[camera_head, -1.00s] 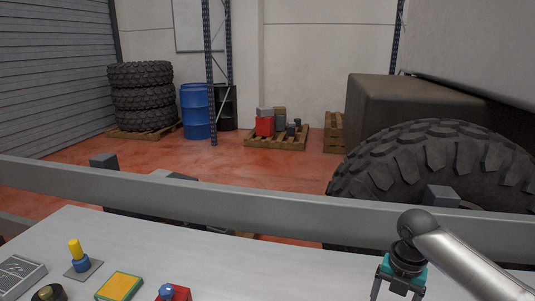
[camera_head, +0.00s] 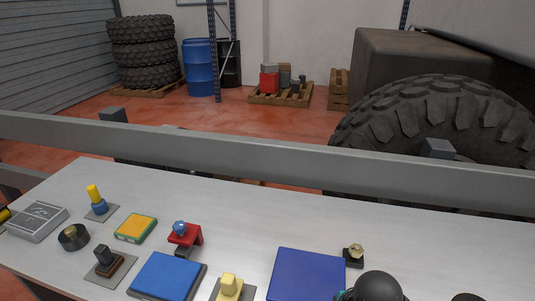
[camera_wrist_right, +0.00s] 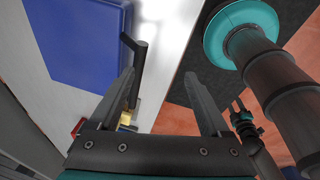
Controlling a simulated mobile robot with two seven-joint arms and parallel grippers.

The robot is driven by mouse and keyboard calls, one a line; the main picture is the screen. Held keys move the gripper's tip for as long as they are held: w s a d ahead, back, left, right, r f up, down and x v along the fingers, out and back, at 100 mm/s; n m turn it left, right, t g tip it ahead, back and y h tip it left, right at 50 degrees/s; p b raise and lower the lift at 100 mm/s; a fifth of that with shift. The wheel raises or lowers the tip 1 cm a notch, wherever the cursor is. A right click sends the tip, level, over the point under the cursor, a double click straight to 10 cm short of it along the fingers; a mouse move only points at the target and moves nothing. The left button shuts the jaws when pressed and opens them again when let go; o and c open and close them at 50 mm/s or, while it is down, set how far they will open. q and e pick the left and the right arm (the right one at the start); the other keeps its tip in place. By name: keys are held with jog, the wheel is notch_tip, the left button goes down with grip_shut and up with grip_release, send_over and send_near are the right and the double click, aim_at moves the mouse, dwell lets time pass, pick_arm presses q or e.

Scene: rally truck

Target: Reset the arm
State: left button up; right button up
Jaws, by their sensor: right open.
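My right gripper (camera_wrist_right: 160,76) is open in the right wrist view, with nothing between its two dark fingers. In the head view only a dark rounded joint of my right arm shows at the bottom edge; its gripper is out of that frame. A small dark two-pronged part with teal (camera_wrist_right: 242,112), at the right of the wrist view, looks like my left gripper; it is too small to tell if it is open. A blue panel (camera_head: 306,274) lies flat on the white table (camera_head: 240,222); a blue panel also fills the upper left of the wrist view (camera_wrist_right: 78,40).
On the table stand a red part with a blue knob (camera_head: 185,236), a yellow-green block (camera_head: 135,228), a blue plate (camera_head: 168,276), a yellow block (camera_head: 230,287), a brass-topped part (camera_head: 354,254) and a grey box (camera_head: 38,221). A grey rail (camera_head: 250,163) runs behind the table.

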jog(key=s+d+r+m+t+h, duration=0.1)
jog(key=s+d+r+m+t, duration=0.15)
jog(key=s+m, duration=1.05)
notch_tip(320, 180, down, 29)
jog(key=s+d+m+g+b, duration=0.1)
jog(key=m+g+b, duration=0.1)
jog(key=b, duration=0.3)
pick_arm(q)
notch_tip(320, 180, down, 10)
jog(key=b, duration=0.4)
jog(key=shift+r+b, duration=0.15)
jog(key=shift+b, duration=0.2)
pick_arm(e)
jog(key=s+d+f+g, duration=0.1)
jog(key=s+d+f, duration=0.1)
jog(key=s+f, duration=1.3)
jog(key=shift+d+f+h, duration=0.35)
jog(key=shift+f+h, duration=0.05)
jog(key=shift+f, duration=0.2)
pick_arm(q)
jog(key=shift+o, duration=0.2)
jog(key=shift+s, duration=0.1)
pick_arm(e)
jog(key=shift+g, duration=0.25)
